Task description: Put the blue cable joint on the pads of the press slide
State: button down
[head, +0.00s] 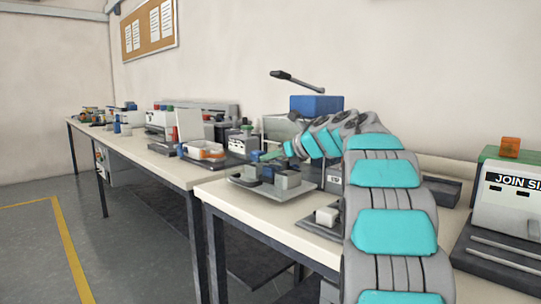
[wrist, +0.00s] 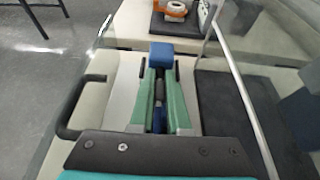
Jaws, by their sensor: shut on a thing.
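My gripper (head: 273,154) has green fingers and is shut on the blue cable joint (head: 255,156). In the wrist view, the joint (wrist: 160,54) shows as a blue block at the tips of my gripper (wrist: 159,72). The press slide (head: 272,197) is a light grey plate with grey blocks, seemingly the pads (head: 288,179), on it. My gripper is over this plate; I cannot tell whether the joint touches the pads. In the wrist view the slide (wrist: 122,98) lies beneath the fingers, with a black handle at left. Something blue low between the fingers is partly hidden.
The press (head: 316,104) with a blue top and raised lever (head: 295,82) stands behind my arm. A tray with white and orange parts (head: 203,150) sits to the left. A white labelled machine (head: 512,200) is at right. My arm hides part of the table.

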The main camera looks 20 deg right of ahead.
jog(key=shift+f+b, duration=0.35)
jog(key=shift+f, duration=0.15)
dwell(0.3)
jog(key=c, duration=0.8)
grip_release()
jog(key=shift+s, duration=0.15)
jog(key=v, duration=0.7)
jog(key=shift+s+d+r, duration=0.1)
jog(key=shift+d+r, duration=0.05)
jog(key=shift+r, duration=0.05)
jog(key=shift+s+r, duration=0.15)
jog(key=shift+r, duration=0.15)
jog(key=shift+r+p, duration=2)
jog(key=shift+r, duration=1.25)
